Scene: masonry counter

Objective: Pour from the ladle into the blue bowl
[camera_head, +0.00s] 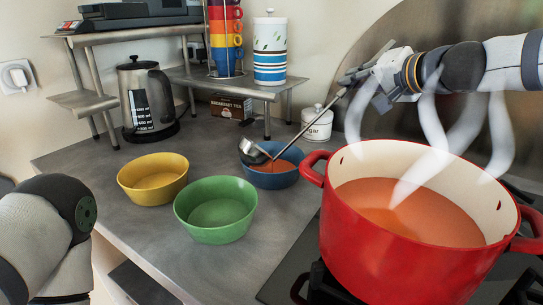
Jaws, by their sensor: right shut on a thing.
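The blue bowl (271,180) stands on the counter behind the green bowl, with orange-red liquid visible inside it. My right gripper (362,84) reaches in from the upper right and is shut on the handle of the metal ladle (310,124). The ladle slants down to the left, and its cup is over the left side of the blue bowl's rim. I cannot tell whether the cup touches the rim or how much is in it. My left arm shows at the lower left, but its gripper is out of view.
A red pot (400,262) of orange soup steams on the stove at the right, below my right arm. An empty yellow bowl (153,190) and green bowl (215,226) stand left of the blue bowl. A kettle (143,105), sugar jar (317,127) and metal shelf (190,80) are behind.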

